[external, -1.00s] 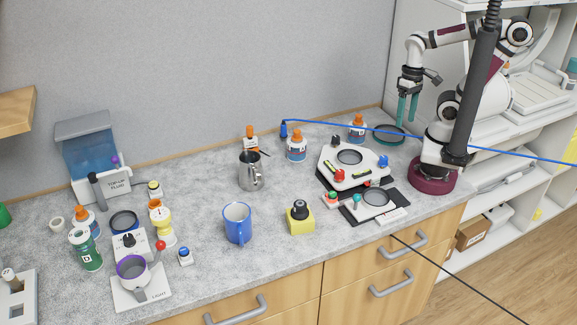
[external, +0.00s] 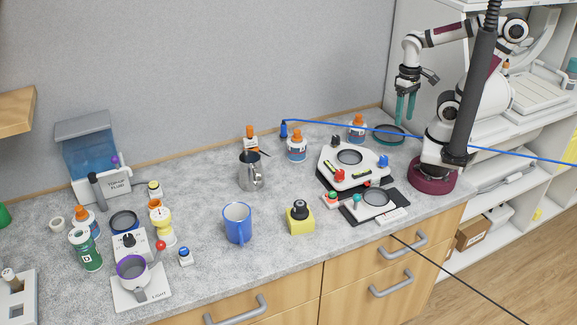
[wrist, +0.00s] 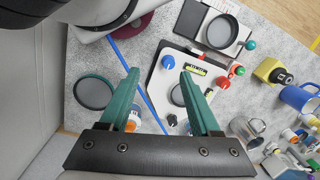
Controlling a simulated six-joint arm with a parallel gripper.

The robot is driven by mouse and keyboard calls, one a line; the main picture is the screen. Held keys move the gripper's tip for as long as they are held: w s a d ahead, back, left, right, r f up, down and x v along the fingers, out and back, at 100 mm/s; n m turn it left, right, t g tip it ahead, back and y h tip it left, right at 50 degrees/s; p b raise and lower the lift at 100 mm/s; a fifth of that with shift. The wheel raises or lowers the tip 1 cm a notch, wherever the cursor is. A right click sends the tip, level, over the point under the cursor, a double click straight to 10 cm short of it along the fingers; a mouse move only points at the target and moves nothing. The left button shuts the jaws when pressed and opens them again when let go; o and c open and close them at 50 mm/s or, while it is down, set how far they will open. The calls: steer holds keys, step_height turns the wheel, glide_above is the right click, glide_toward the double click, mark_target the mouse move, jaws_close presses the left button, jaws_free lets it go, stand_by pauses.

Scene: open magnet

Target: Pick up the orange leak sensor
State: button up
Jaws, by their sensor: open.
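My gripper (external: 405,107) has two green fingers. It hangs open and empty at the right, well above the counter, near my base. In the wrist view the fingers of my gripper (wrist: 161,75) stand apart, with a white panel beyond them. A small item with an orange top and a white lower part (external: 250,136) stands at the back, behind the steel jug. It could be the orange leak sensor, but I cannot tell for sure. Orange-capped bottles (external: 297,147) (external: 357,128) stand near it and farther right.
The white panel (external: 353,163) with coloured knobs and a dark round dish (external: 390,135) lie nearest my gripper. A blue cable (external: 430,139) crosses here. A steel jug (external: 251,171), blue mug (external: 237,224) and yellow block (external: 300,217) stand mid-counter. The front middle is clear.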

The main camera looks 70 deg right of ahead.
steer(key=w+d+m+h, duration=0.2)
steer(key=w+d+h, duration=0.4)
steer(key=w, duration=0.3)
steer(key=n+t+h, duration=0.2)
steer(key=t, duration=1)
glide_toward(251, 130)
steer(key=x, duration=1.1)
steer(key=shift+d, duration=0.15)
jaws_close()
